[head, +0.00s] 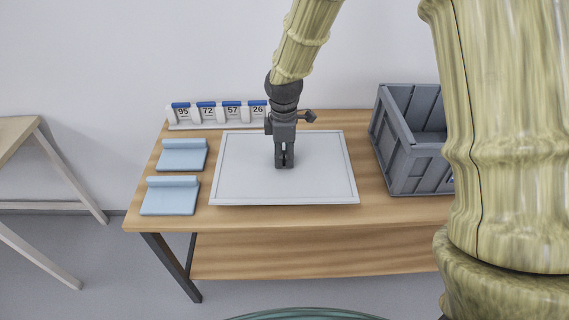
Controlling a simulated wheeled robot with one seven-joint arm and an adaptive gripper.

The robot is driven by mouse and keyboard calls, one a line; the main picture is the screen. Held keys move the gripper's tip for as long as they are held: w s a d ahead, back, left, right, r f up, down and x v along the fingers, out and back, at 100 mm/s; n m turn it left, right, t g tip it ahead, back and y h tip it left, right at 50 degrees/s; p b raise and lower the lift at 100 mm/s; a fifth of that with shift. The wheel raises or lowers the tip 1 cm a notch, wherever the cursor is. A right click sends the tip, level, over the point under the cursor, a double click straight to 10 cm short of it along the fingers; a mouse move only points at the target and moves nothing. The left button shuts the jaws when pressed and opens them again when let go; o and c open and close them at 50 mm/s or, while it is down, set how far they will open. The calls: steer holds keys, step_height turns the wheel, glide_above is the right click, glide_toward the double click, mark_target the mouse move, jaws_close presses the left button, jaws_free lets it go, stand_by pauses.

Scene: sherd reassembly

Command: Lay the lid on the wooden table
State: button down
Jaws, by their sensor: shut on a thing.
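The lid (240,180) is a pale grey-white rectangular panel with a raised border, seen in the head view over the middle of the wooden table (300,213). My gripper (284,166) points down at the lid's centre and is shut on it. The part in its grasp is hidden by the fingers. The lid looks level. I cannot tell whether its underside touches the table or hangs slightly above it.
A grey slatted crate (412,165), open at the top, stands at right, partly hidden by my arm. Two light-blue stands (170,197) (182,156) lie at left. A rack of numbered cards (208,112) stands behind. Another table (18,130) is at far left.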

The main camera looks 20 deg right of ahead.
mark_target(284, 162)
steer(key=shift+f, duration=1.9)
steer(key=shift+r, duration=0.1)
steer(key=c, duration=1.1)
jaws_free()
steer(key=shift+c, duration=0.2)
step_height(284, 162, up, 12)
